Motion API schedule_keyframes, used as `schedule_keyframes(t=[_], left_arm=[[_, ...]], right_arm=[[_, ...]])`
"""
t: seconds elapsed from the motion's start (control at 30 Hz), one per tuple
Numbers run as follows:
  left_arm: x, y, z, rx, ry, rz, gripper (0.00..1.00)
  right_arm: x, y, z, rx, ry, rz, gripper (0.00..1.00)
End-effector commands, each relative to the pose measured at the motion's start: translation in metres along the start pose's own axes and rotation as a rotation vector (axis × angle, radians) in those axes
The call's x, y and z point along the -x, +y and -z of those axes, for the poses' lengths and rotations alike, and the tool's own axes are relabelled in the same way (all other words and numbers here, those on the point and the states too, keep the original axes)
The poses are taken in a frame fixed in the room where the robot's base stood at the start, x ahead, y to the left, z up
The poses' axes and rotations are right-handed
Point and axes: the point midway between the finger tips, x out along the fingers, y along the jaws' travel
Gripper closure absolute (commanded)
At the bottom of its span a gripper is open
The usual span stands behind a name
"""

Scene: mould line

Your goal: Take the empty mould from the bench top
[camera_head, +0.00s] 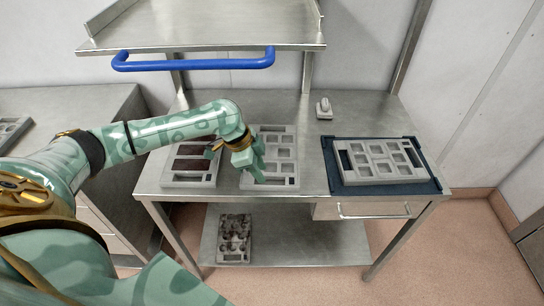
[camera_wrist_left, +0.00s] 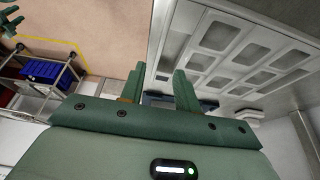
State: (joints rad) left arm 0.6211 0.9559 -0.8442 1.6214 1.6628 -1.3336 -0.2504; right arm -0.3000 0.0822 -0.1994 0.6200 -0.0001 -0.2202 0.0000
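A grey mould (camera_head: 285,142) with empty cavities lies flat in the middle of the bench top. It also shows large in the left wrist view (camera_wrist_left: 232,62). My left gripper (camera_head: 258,166) is over its left part in the head view, pointing down, and hides some cavities. In the left wrist view the two fingers (camera_wrist_left: 160,86) stand apart with a gap between them. I cannot tell whether they touch the mould. My right gripper is in neither view.
A mould with dark filling (camera_head: 192,166) lies close to the left. Another empty-looking mould (camera_head: 380,161) lies on a dark blue tray (camera_head: 434,184) at right. A small grey object (camera_head: 324,108) stands behind. A blue rail (camera_head: 195,64) and shelf (camera_head: 205,25) hang above.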

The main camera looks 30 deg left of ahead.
Motion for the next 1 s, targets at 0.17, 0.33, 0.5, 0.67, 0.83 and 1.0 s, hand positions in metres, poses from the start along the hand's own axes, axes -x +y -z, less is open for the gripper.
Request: schedule_keyframes(t=[0.17, 0.33, 0.5, 0.67, 0.83, 1.0], left_arm=[[-0.015, 0.0, 0.0, -0.001, 0.0, 0.0, 0.68], [-0.033, 0.001, -0.002, 0.002, 0.001, -0.002, 0.68], [-0.061, 0.001, -0.004, 0.001, 0.0, -0.001, 0.68], [-0.066, 0.001, -0.003, 0.0, 0.0, 0.001, 0.68], [-0.065, 0.001, -0.003, -0.001, 0.0, 0.001, 0.88], [-0.065, 0.001, -0.003, -0.001, 0.0, 0.001, 1.0]], right_arm=[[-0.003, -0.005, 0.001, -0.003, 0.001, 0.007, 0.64], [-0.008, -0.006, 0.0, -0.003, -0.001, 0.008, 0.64], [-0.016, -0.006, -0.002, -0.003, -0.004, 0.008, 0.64], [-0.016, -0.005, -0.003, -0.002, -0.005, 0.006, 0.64], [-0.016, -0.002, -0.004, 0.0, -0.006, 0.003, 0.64], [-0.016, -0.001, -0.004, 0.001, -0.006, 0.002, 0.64]])
